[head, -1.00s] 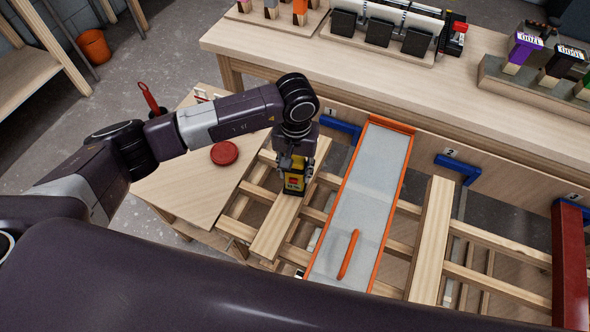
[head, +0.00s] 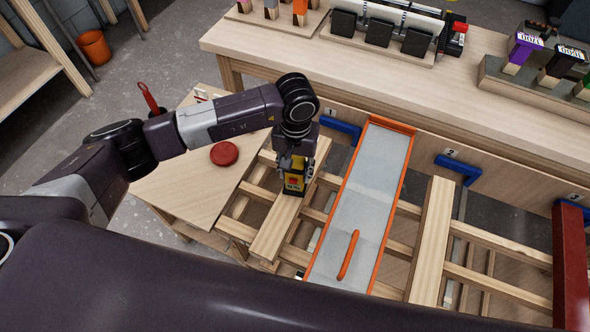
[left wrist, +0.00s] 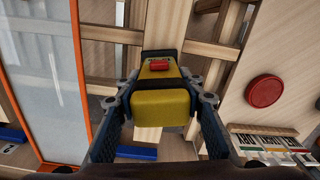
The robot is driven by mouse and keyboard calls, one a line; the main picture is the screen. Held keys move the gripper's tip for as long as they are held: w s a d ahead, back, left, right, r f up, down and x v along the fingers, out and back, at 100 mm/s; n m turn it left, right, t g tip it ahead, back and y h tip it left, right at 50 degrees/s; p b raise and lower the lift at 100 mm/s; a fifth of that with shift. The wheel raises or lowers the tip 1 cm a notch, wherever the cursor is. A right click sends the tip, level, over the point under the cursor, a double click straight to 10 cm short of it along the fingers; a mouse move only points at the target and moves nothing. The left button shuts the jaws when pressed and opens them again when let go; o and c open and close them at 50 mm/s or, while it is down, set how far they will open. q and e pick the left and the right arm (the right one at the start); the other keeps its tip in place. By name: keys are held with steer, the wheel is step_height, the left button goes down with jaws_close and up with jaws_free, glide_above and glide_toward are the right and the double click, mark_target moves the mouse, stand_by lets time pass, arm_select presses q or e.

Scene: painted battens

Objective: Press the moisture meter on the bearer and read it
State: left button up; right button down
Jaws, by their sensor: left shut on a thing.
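The moisture meter (head: 293,187) is a yellow and black block with a red patch. It shows larger in the left wrist view (left wrist: 160,103). My left gripper (head: 294,168) is shut on it, a finger on each side, pointing down. The meter's lower end is at the top face of a pale wooden bearer (head: 268,238), the leftmost length on the rack. Whether its tip touches the wood is hidden. I cannot make out a reading. My right gripper is not in view.
An orange-edged grey panel (head: 372,190) with an orange handle lies right of the bearer. Another pale batten (head: 431,240) and a dark red one (head: 570,265) lie further right. A red disc (head: 224,153) sits on the side table (head: 180,185). The workbench (head: 400,85) stands behind.

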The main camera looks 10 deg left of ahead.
mark_target(295, 158)
arm_select(q)
steer(key=shift+r+p, duration=1.2)
steer(key=shift+r, duration=2.3)
steer(key=shift+a+r, duration=0.15)
steer(key=shift+r, duration=0.1)
steer(key=s+a+r, duration=0.9)
steer(key=s+r, duration=0.2)
steer(key=r, duration=0.3)
step_height(295, 158, up, 27)
steer(key=s+d+n+h, duration=0.1)
steer(key=n+h, duration=0.7)
steer(key=h, duration=0.1)
steer(key=shift+h, duration=0.3)
